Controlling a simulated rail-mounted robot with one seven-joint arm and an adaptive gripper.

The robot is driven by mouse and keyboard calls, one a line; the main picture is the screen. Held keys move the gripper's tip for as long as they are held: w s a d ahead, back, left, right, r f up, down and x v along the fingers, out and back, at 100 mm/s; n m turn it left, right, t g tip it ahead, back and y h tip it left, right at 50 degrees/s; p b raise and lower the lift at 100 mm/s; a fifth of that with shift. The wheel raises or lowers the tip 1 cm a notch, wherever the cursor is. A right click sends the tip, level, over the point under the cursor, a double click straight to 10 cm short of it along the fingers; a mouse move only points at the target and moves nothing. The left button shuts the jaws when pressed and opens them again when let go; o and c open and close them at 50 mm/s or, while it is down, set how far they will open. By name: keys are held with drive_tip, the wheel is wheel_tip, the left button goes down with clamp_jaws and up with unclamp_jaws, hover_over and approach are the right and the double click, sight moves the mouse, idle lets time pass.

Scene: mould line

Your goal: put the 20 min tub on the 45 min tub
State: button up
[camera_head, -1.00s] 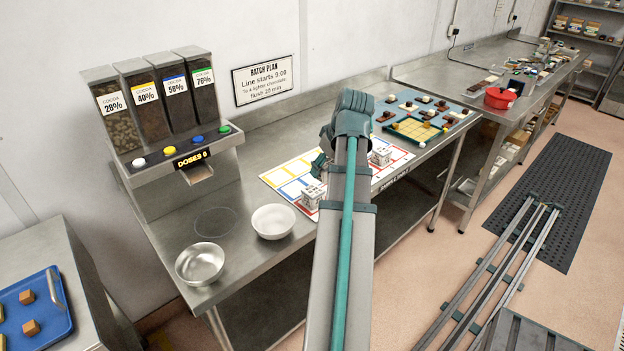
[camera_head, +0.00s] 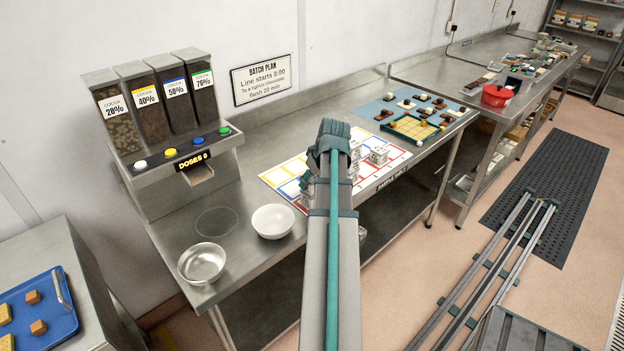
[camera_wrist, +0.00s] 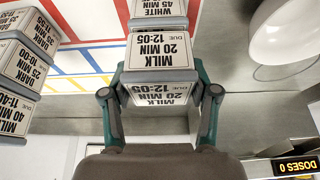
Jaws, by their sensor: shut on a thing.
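In the wrist view, my gripper (camera_wrist: 160,98) is shut on the 20 min tub (camera_wrist: 160,52), a white box labelled MILK 20 MIN, due 12:05. A finger is at each side of it. The 45 min tub (camera_wrist: 158,10), labelled WHITE 45 MIN, shows just beyond it at the top edge, partly cut off and partly covered. I cannot tell whether the two touch. In the head view my arm hides most of the gripper and the held tub.
Other labelled tubs (camera_wrist: 20,62) stand close on the left in the wrist view. In the head view, more tubs (camera_head: 378,155) stand on the coloured grid mat (camera_head: 278,178). A white bowl (camera_head: 272,221), metal bowl (camera_head: 203,263) and cocoa dispenser (camera_head: 160,110) are to the left.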

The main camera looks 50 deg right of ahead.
drive_tip(key=shift+f, duration=0.2)
drive_tip(key=shift+f, duration=0.2)
drive_tip(key=o, duration=1.2)
drive_tip(key=shift+o, duration=0.2)
drive_tip(key=d+b+v, duration=0.1)
drive_tip(key=b+v, duration=0.1)
drive_tip(key=v, duration=1)
drive_tip(key=shift+a+r, duration=0.2)
drive_tip(key=shift+a, duration=0.25)
